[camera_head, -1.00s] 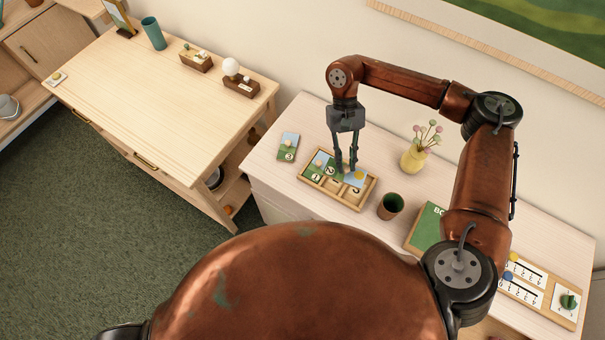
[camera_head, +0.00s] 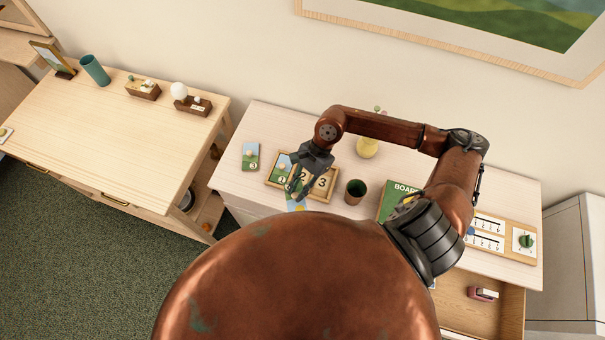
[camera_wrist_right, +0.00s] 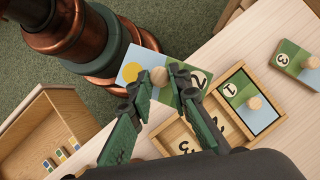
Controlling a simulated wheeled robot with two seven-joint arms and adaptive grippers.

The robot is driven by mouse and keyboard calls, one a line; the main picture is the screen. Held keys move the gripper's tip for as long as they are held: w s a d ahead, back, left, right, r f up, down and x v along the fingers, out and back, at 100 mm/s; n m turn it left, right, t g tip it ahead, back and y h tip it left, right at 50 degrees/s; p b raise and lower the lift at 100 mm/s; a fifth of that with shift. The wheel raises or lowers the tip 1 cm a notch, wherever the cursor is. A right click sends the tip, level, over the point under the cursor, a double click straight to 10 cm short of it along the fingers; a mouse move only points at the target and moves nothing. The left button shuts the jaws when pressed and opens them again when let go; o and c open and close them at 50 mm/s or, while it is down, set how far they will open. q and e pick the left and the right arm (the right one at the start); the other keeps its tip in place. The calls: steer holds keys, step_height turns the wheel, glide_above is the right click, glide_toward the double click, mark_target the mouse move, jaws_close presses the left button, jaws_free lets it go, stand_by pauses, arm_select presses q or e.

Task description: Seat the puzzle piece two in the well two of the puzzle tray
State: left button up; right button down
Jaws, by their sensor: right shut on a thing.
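The puzzle tray (camera_head: 316,199) is a wooden frame on the white desk. Piece one (camera_head: 279,167) lies in its left well; it also shows in the wrist view (camera_wrist_right: 263,118). Well two (camera_head: 301,174) and well three (camera_head: 322,183) are bare, with printed numbers. My right gripper (camera_head: 296,192) is shut on the knob of puzzle piece two (camera_head: 296,205), at the tray's front side. In the wrist view the right gripper (camera_wrist_right: 160,88) grips the knob, and piece two (camera_wrist_right: 133,66) shows blue, a yellow sun and a 2. Its height above the desk is unclear. My left gripper is out of view.
Piece three (camera_head: 251,157) lies left of the tray. A dark green cup (camera_head: 355,191) stands close to its right, with a yellow vase (camera_head: 367,147) behind. A green board (camera_head: 394,203) lies farther right. An open drawer (camera_head: 470,306) juts out at the front right.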

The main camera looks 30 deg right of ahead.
steer(key=m, duration=0.1)
steer(key=s+d+r+m+t+p, duration=0.1)
steer(key=m, duration=0.1)
steer(key=shift+s+r+t, duration=0.15)
steer(key=shift+s+t, duration=0.15)
steer(key=m+t, duration=0.1)
steer(key=m, duration=0.1)
steer(key=m+p, duration=0.1)
steer(key=p, duration=0.3)
glide_above(305, 176)
step_height(305, 176, down, 9)
steer(key=shift+a+r, duration=0.15)
steer(key=shift+r, duration=0.05)
step_height(305, 176, down, 3)
steer(key=shift+r+p, duration=0.1)
steer(key=shift+p, duration=0.65)
steer(key=shift+f, duration=0.4)
steer(key=c, duration=2)
jaws_free()
steer(key=shift+o, duration=1)
